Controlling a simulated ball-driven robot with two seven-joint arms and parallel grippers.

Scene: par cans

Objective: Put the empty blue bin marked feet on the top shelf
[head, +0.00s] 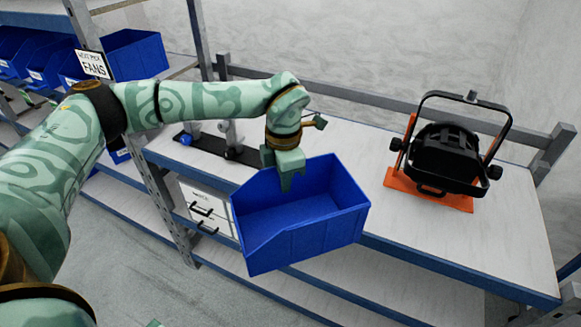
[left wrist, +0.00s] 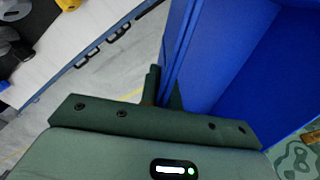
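A blue bin (head: 305,225) is held in the air at the front edge of the workbench. Its inside looks empty, and no label shows on the sides in view. My left gripper (head: 288,180) is shut on the bin's back wall, with one finger inside. In the left wrist view the fingers (left wrist: 163,92) pinch the thin edge of the blue bin (left wrist: 225,60). Shelves (head: 25,85) at the left hold several other blue bins (head: 135,55). My right gripper is not in view.
The white workbench (head: 480,255) carries a black par can on an orange base (head: 445,160) at the right. A dark strip with small parts (head: 215,148) lies at its left end. White drawers (head: 207,210) sit below. A grey post (head: 200,40) rises behind.

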